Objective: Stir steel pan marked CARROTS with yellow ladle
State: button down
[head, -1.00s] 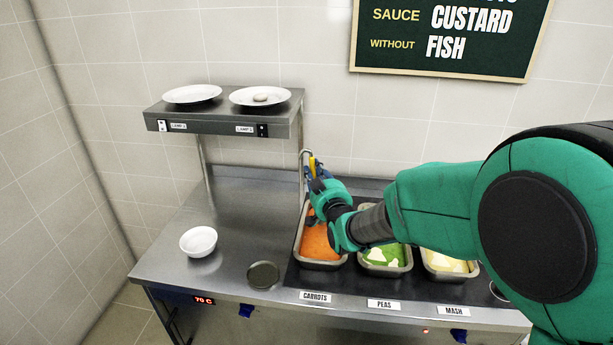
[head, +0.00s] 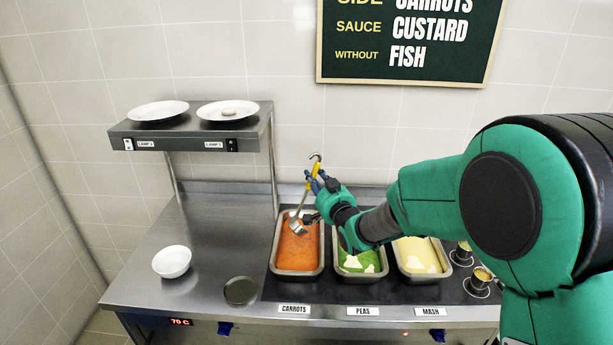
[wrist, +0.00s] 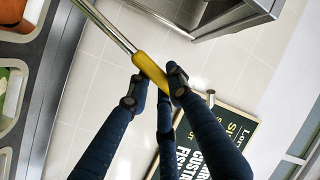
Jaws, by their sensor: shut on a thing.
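The steel pan marked CARROTS (head: 297,272) is the left one of the row on the counter, full of orange food. My gripper (head: 317,184) is above the pan's far right side. It is shut on the yellow grip of the ladle (head: 296,224). The ladle is tilted, its hooked end up and its bowl low at the far part of the carrots. I cannot tell whether the bowl touches the food. In the wrist view, the fingers (wrist: 155,88) close around the yellow ladle grip (wrist: 150,70); the bowl is out of that view.
The peas pan (head: 362,273) and mash pan (head: 418,270) stand to the right, with small round pots (head: 478,283) beyond. A shelf (head: 190,131) with two plates rises at back left. A white bowl (head: 171,262) and round dark disc (head: 240,291) lie left; counter between is clear.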

jog(key=w+d+f+m+p, duration=0.1)
jog(key=w+d+f+m, duration=0.2)
jog(key=d+f+m, duration=0.3)
jog(key=w+d+f+m+p, duration=0.1)
jog(key=w+d+f+m, duration=0.2)
jog(key=d+f+m, duration=0.3)
jog(key=shift+w+d+f, duration=0.3)
jog(key=shift+d+f, duration=0.1)
jog(key=shift+d, duration=1.5)
jog(key=shift+f+m, duration=0.1)
jog(key=shift+m, duration=0.2)
dwell(0.8)
